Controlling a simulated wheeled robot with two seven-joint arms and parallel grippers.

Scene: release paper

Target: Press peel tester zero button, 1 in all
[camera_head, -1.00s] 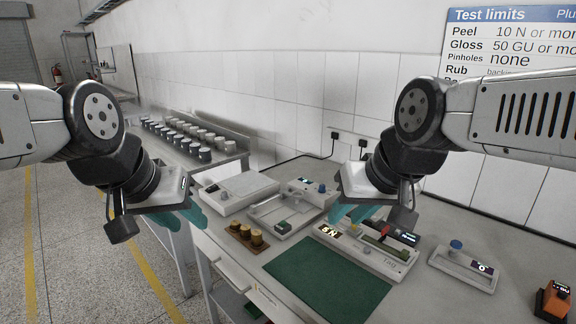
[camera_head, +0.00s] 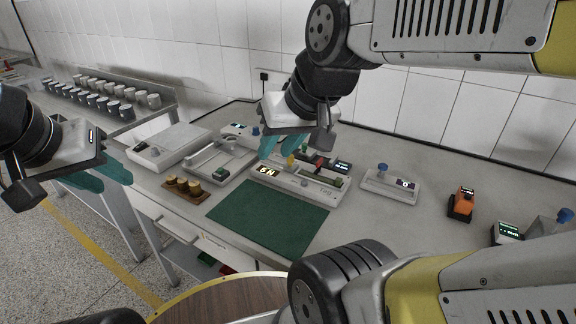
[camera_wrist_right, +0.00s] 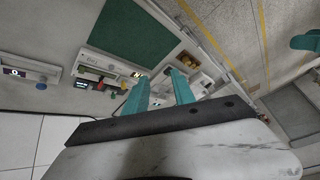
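The peel tester, a long pale device (camera_head: 325,190) with a lit display reading in N, lies behind the green mat in the head view. A yellow knob (camera_head: 291,161) and red and green parts are on it. It also shows in the right wrist view (camera_wrist_right: 96,66). I cannot tell which part is the zero button. My right gripper (camera_head: 270,146) is above the tester's left end, open and empty, its teal fingers apart in the right wrist view (camera_wrist_right: 162,84). My left gripper (camera_head: 99,180) is off the bench's left side, its teal fingers apart and empty.
A green mat (camera_head: 268,215) lies in front of the tester. A small device with a blue knob (camera_head: 383,167) stands to its right, then an orange device (camera_head: 462,204). My right arm crosses the foreground.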

